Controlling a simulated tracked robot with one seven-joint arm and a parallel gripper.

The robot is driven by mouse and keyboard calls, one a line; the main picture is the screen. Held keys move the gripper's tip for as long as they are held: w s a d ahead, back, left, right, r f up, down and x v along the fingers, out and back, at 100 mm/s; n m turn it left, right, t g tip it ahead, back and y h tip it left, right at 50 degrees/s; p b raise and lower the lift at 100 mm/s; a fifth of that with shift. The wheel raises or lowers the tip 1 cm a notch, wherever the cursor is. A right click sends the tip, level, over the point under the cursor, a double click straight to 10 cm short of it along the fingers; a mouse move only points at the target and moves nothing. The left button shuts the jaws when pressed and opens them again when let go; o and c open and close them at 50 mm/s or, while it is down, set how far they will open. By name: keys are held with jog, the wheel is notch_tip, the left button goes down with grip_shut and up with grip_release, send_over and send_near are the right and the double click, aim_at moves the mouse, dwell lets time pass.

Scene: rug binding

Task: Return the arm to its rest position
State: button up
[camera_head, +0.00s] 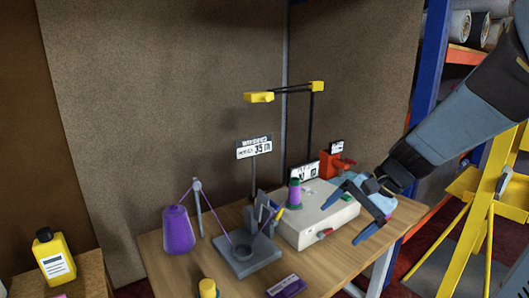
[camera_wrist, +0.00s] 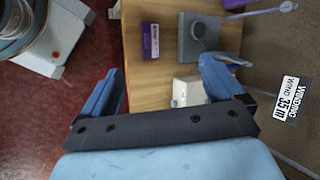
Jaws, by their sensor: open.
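My gripper (camera_head: 354,213) is open and empty in the head view, above the right part of the wooden table (camera_head: 335,272). My arm reaches in from the upper right. The gripper is beside a cream box-shaped machine (camera_head: 325,222) that carries a purple and green spool (camera_head: 295,193). In the wrist view, both blue fingers of my gripper (camera_wrist: 160,85) are spread wide with nothing between them. The table (camera_wrist: 150,85) shows beyond them.
A purple yarn cone (camera_head: 178,231), a grey winder (camera_head: 243,254) and a red device (camera_head: 335,166) stand on the table. A yellow bottle (camera_head: 53,257) is at far left. A yellow frame (camera_head: 487,205) stands right. A sign reading 35 m (camera_head: 254,147) rises behind the winder.

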jog(key=s+d+r+n+t+h, duration=0.3)
jog(key=s+d+r+n+h, duration=0.2)
jog(key=s+r, duration=0.4)
jog(key=n+h, duration=0.1)
jog(key=n, duration=0.1)
jog(key=shift+r+n+t+h, duration=0.15)
jog(key=shift+n+t+h, duration=0.15)
jog(key=shift+n+t, duration=0.1)
jog(key=shift+c, duration=0.3)
dwell(0.9)
